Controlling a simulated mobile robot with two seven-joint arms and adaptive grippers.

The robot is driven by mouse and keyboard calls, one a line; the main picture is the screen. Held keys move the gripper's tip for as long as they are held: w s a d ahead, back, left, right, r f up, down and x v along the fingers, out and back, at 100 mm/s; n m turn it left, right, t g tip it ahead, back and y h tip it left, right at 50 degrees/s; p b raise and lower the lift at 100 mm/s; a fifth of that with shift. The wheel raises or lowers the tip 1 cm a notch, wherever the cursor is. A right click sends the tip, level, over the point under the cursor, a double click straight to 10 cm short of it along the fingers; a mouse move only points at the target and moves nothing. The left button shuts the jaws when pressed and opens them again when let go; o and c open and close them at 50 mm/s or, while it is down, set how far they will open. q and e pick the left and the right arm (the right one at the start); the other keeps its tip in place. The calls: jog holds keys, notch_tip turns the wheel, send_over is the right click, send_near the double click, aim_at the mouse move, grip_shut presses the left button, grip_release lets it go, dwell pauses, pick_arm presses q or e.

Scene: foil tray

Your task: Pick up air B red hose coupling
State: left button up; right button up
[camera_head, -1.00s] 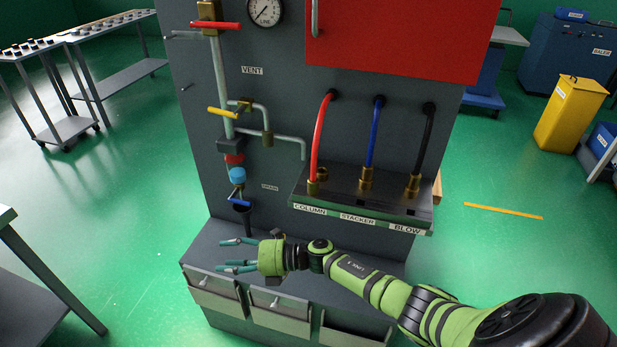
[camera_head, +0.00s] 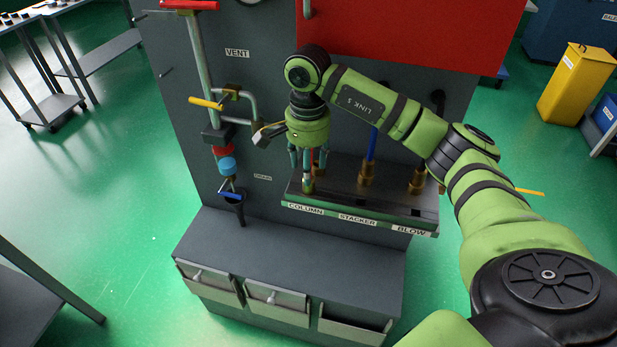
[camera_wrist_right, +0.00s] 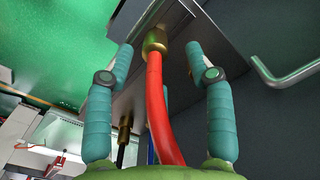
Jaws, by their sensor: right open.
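The red hose (camera_wrist_right: 158,110) ends in a brass coupling (camera_wrist_right: 155,43) at the underside or edge of the manifold shelf in the right wrist view. My right gripper (camera_wrist_right: 160,58) is open, with one teal finger on each side of the hose and coupling. A gap shows between each finger and the brass. In the head view my right gripper (camera_head: 308,178) points down over the COLUMN end of the shelf, and its fingers and palm hide most of the red hose and its coupling. My left gripper is not in view.
The blue hose (camera_head: 371,146) and the black hose's brass coupling (camera_head: 417,181) stand to the right on the same shelf (camera_head: 345,211). Pipes with a yellow valve handle (camera_head: 206,103) are left of the gripper. The grey ledge (camera_head: 300,252) below is bare.

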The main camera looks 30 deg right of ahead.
jog(key=shift+s+a+f+p, duration=0.25)
jog(key=shift+s+f+p, duration=0.35)
jog(key=shift+f+p, duration=0.2)
jog(key=shift+w+d+f+p, duration=0.1)
jog(key=shift+f+p, duration=0.1)
jog(key=shift+f, duration=0.4)
jog(key=shift+w+f+p, duration=0.1)
jog(key=shift+f+p, duration=0.05)
jog(key=shift+f, duration=0.4)
jog(key=shift+w+f, duration=0.15)
jog(key=shift+f, duration=0.1)
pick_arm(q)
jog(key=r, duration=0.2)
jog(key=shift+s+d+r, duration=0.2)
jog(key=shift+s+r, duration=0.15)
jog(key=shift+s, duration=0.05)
pick_arm(e)
grip_shut()
